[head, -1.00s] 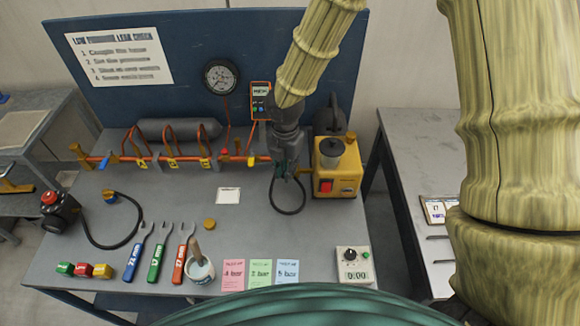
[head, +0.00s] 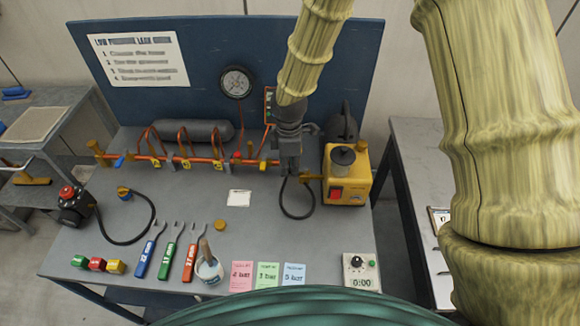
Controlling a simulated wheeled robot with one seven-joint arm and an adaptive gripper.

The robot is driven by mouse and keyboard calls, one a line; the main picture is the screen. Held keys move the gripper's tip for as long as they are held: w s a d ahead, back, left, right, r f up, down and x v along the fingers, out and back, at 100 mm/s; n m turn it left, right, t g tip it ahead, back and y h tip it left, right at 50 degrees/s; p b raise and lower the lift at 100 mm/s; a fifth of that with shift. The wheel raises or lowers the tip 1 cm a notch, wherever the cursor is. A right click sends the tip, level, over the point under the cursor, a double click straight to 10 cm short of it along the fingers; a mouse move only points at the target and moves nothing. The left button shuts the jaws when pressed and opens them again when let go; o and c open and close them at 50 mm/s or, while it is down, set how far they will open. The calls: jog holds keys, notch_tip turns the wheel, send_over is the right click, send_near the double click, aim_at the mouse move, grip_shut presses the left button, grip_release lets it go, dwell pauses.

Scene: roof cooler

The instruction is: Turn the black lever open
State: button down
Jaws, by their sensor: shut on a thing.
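My gripper (head: 289,168) points down at the right end of the orange pipe (head: 205,160), just left of the yellow pump (head: 345,175). It is shut at the pipe's end. The black lever is hidden by my gripper and cannot be made out on its own. A blue lever (head: 118,162) and a yellow lever (head: 262,165) show further left on the pipe.
A black hose (head: 297,214) loops below my gripper to the pump. A gauge (head: 237,82) hangs on the blue board (head: 150,100). Wrenches (head: 172,250), a brush pot (head: 209,270), cards (head: 268,276) and a timer (head: 360,270) lie along the front.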

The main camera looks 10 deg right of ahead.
jog(key=shift+w+d+f+m, duration=0.1)
jog(key=shift+w+d+m, duration=0.15)
jog(key=shift+m, duration=0.65)
jog(key=c, duration=1.4)
grip_release()
jog(key=shift+w, duration=0.15)
jog(key=shift+a, duration=0.1)
jog(key=shift+r, duration=0.25)
notch_tip(320, 180, up, 12)
jog(key=shift+f, duration=0.2)
